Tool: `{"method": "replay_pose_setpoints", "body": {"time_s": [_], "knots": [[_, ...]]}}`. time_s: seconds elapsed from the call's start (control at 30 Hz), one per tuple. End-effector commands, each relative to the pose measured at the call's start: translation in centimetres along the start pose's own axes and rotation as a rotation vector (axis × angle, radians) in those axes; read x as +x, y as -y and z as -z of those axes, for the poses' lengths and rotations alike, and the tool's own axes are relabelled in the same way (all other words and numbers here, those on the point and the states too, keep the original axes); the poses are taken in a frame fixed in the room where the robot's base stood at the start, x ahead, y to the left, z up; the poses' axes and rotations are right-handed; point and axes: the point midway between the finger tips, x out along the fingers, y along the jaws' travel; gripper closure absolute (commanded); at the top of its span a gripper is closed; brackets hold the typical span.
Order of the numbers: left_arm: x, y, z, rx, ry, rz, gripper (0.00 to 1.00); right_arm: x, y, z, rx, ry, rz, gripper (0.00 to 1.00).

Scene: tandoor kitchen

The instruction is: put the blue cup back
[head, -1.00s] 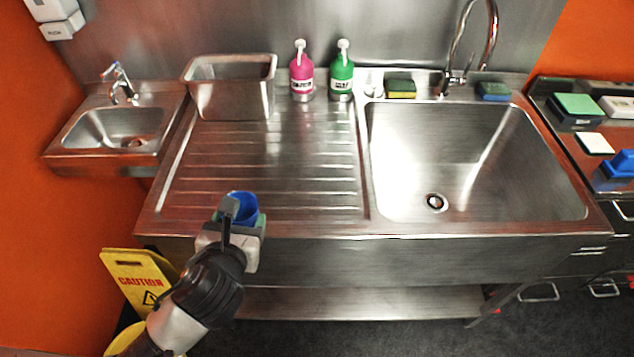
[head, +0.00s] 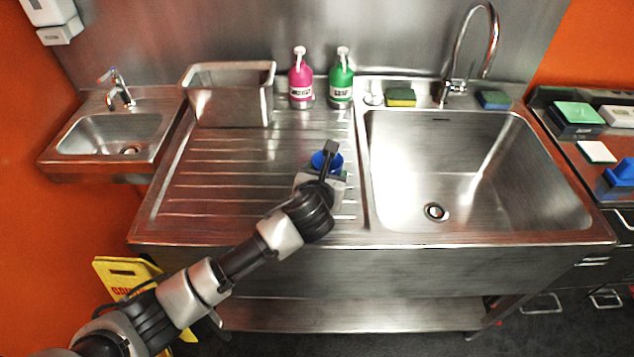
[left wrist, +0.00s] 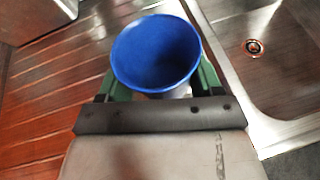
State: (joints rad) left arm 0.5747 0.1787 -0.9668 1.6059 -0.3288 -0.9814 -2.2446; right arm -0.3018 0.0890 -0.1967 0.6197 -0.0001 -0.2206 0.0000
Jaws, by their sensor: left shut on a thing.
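The blue cup (head: 322,162) is in my left gripper (head: 326,165), over the right part of the ribbed steel drainboard (head: 230,190), near the big sink's left edge. In the left wrist view the blue cup (left wrist: 156,52) is upright and its open mouth faces the camera; the inside looks empty. The green fingers of my left gripper (left wrist: 155,85) are shut on it from both sides. Whether the cup's base touches the drainboard is hidden. My right gripper is not in view.
The big sink basin (head: 480,165) lies to the right. A steel bin (head: 232,97), a pink bottle (head: 301,82) and a green bottle (head: 341,82) stand at the back of the drainboard. A sponge (head: 400,97) sits on the sink's back ledge. The drainboard's left half is clear.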

Motion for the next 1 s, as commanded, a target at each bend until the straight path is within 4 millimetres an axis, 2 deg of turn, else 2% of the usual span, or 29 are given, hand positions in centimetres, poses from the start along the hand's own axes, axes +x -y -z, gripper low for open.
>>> {"method": "replay_pose_setpoints", "body": {"time_s": [0.1,0.23,0.33,0.5,0.6,0.97,1.0], "knots": [[2.0,-1.4,0.7,0.000,-0.001,-0.002,0.58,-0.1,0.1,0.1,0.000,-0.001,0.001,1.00],[3.2,-2.2,1.1,0.000,0.000,0.000,0.58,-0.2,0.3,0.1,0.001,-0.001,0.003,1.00],[3.6,-2.3,1.6,-0.001,0.000,0.001,0.58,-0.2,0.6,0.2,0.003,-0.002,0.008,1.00],[4.6,-2.1,4.0,-0.002,-0.003,0.001,0.58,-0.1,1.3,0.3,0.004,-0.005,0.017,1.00],[4.9,-2.0,4.8,-0.001,-0.001,0.002,0.58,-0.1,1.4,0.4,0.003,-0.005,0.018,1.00],[5.1,-2.0,5.1,0.001,0.000,0.001,0.58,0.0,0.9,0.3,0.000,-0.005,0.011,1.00],[5.0,-2.0,5.1,0.001,0.001,0.001,0.28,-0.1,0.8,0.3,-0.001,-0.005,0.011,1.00]]}}
